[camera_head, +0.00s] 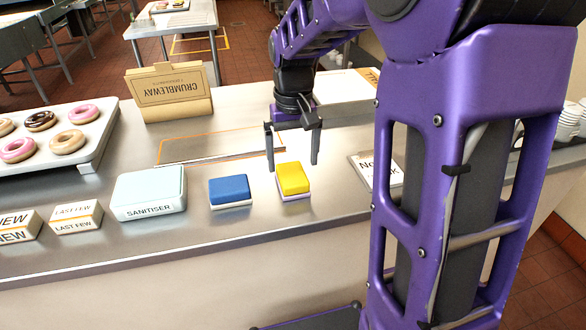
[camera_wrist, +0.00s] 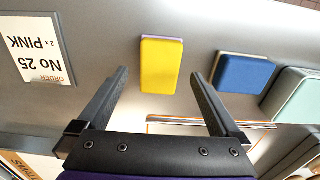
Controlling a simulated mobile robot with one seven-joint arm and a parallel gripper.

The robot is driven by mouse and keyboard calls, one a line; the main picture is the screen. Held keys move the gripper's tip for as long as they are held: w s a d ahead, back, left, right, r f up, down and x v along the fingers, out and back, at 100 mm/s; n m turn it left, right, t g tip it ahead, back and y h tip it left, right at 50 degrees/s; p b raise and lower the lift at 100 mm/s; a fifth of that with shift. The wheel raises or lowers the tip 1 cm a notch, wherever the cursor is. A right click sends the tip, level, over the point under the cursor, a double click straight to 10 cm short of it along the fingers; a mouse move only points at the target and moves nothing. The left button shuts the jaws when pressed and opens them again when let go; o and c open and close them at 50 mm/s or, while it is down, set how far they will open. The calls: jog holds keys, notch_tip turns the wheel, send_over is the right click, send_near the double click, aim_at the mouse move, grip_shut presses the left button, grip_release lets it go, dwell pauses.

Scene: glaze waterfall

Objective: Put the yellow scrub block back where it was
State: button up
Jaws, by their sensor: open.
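The yellow scrub block (camera_head: 293,178), with a pale purple underside, lies flat on the steel counter in the head view. In the wrist view the yellow scrub block (camera_wrist: 162,65) lies ahead of the fingertips and between their lines. My gripper (camera_head: 293,167) is open and empty, above the counter and close behind the block. Its two fingers (camera_wrist: 162,78) are spread wide in the wrist view, and nothing is between them. A blue scrub block (camera_head: 230,191) with a white underside lies just left of the yellow one, apart from it.
A sanitiser box (camera_head: 148,195) stands left of the blue block. An order card (camera_head: 376,170) lies to the right. Behind are an orange-outlined rectangle (camera_head: 215,148) on the counter and a Crumbleway box (camera_head: 169,92). A donut tray (camera_head: 88,150) and label blocks (camera_head: 76,217) are at left.

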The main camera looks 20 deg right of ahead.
aim_at(293, 175)
notch_tip(293, 175, up, 7)
jog(key=shift+p, duration=0.45)
